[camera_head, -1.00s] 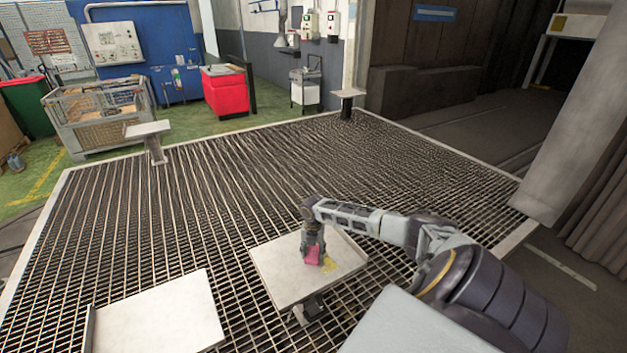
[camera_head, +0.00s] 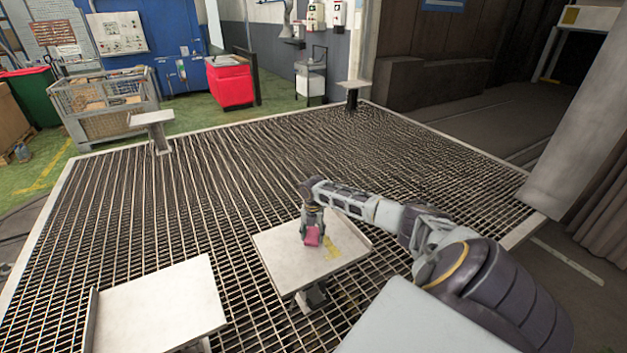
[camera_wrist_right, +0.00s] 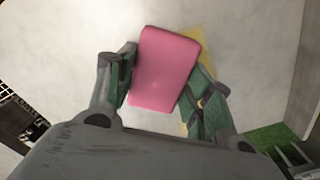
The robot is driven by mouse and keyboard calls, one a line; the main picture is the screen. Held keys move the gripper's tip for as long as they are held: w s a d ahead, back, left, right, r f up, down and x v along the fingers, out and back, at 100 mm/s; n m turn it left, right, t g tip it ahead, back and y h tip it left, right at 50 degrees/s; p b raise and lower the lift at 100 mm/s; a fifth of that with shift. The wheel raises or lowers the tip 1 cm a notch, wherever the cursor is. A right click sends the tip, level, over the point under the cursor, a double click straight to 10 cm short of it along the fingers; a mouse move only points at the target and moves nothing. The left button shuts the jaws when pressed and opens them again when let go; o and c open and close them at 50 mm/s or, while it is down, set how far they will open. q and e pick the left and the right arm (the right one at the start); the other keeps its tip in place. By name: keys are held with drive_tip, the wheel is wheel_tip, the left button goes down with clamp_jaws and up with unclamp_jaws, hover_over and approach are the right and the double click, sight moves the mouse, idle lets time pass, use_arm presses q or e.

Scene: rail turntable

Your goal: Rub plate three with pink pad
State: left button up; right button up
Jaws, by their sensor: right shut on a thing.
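The pink pad (camera_head: 312,237) is between the fingers of my right gripper (camera_head: 312,222), over the nearer right plate (camera_head: 285,265). In the right wrist view the pink pad (camera_wrist_right: 163,70) sits between both fingertips of the gripper (camera_wrist_right: 160,82), above the pale plate (camera_wrist_right: 60,50). A yellow patch (camera_head: 332,252) lies on the plate just right of the pad; in the wrist view the patch (camera_wrist_right: 203,42) is partly hidden by pad and finger. I cannot tell whether the pad touches the plate. No plate number is readable. My left gripper is out of view.
Another pale plate (camera_head: 160,305) stands at the near left. Smaller plates stand at the far left (camera_head: 152,118) and far right (camera_head: 352,85). Open grating (camera_head: 220,180) lies between them. A wire crate (camera_head: 105,105) and a red bin (camera_head: 230,85) stand beyond the grating.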

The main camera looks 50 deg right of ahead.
sight(309, 228)
drive_tip(key=shift+f, duration=0.1)
drive_tip(key=shift+w+d+f+b, duration=0.1)
drive_tip(key=shift+w+d+b, duration=0.05)
drive_tip(key=shift+w+b, duration=0.55)
drive_tip(key=shift+w+d+b, duration=0.35)
drive_tip(key=shift+w+b, duration=0.55)
drive_tip(key=shift+d+r, duration=0.15)
drive_tip(key=shift+r, duration=0.05)
drive_tip(key=shift+s+d, duration=0.15)
drive_tip(key=shift+d, duration=0.35)
drive_tip(key=shift+s+d, duration=0.15)
drive_tip(key=shift+d, duration=0.35)
drive_tip(key=shift+s+a+r+p, duration=0.1)
drive_tip(key=shift+s+a+p, duration=0.2)
drive_tip(key=shift+s+p, duration=0.8)
drive_tip(key=shift+s+a+p, duration=0.25)
drive_tip(key=shift+s+p, duration=0.2)
drive_tip(key=shift+p, duration=0.6)
drive_tip(key=shift+s+f, duration=0.15)
drive_tip(key=shift+f, duration=0.05)
